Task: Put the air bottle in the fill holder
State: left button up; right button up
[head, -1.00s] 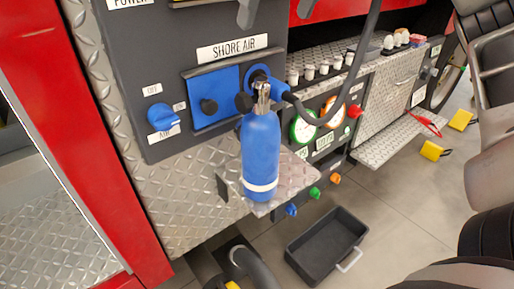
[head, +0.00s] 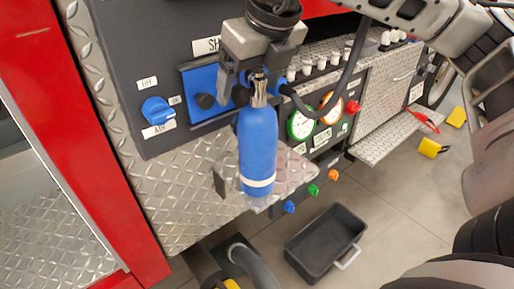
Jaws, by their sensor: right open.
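The blue air bottle (head: 258,145), with a white band near its bottom and a metal neck, stands upright at a small tread-plate shelf (head: 296,170). Something clear seems to surround its base; I cannot tell whether this is the fill holder. My right gripper (head: 251,88) comes in from above, its arm entering from the upper right. It is open, with its fingers on either side of the bottle's neck. I cannot tell whether they touch it. The gripper hides part of the SHORE AIR label and fitting. My left gripper is not in view.
A blue knob (head: 158,111) and blue plate are on the dark panel at left. A black hose (head: 345,75) loops down right of the bottle, near green and orange gauges (head: 300,125). A black bin (head: 326,243) stands on the floor below. A red post (head: 85,140) is at left.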

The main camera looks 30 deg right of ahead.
jog(key=shift+w+f, duration=0.1)
jog(key=shift+f, duration=0.05)
grip_shut()
jog(key=shift+r, duration=0.2)
jog(key=shift+r, duration=0.1)
